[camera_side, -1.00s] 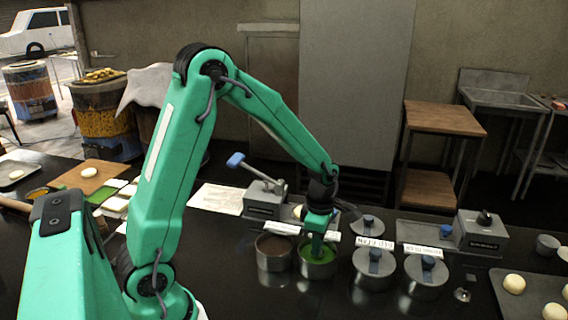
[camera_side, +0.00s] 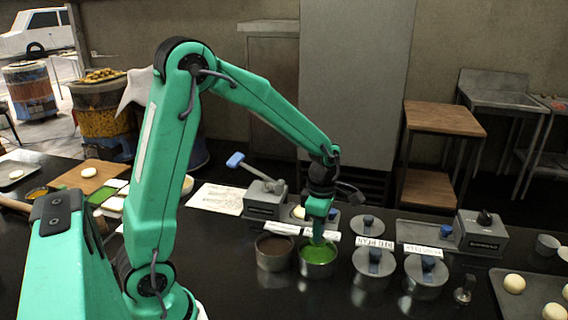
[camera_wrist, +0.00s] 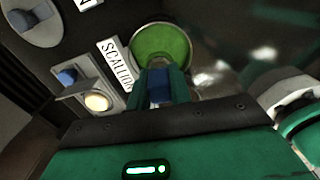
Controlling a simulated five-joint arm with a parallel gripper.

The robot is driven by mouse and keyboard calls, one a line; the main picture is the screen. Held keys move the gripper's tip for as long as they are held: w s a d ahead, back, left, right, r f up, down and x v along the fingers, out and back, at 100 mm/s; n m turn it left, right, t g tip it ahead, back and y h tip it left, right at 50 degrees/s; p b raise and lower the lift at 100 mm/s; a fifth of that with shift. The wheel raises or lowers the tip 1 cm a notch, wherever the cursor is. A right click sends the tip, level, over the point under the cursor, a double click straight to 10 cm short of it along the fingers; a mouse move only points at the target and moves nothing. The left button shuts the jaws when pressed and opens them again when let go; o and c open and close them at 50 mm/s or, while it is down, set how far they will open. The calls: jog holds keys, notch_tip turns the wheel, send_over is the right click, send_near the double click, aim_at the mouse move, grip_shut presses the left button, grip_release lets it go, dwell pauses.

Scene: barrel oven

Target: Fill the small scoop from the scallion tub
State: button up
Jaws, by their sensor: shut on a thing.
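In the wrist view my gripper (camera_wrist: 160,80) is shut on a blue handle (camera_wrist: 159,88), which appears to be the small scoop's. The scoop's bowl is hidden, so I cannot tell what it holds.
An open tub of brown matter (camera_side: 274,264) stands close on the left. Lidded tubs with blue knobs (camera_side: 374,276) stand on the right. A grey press with a blue lever (camera_side: 265,208) is behind. A tray of dough balls (camera_side: 530,291) lies at far right.

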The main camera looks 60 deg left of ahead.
jog(key=shift+r, duration=1.35)
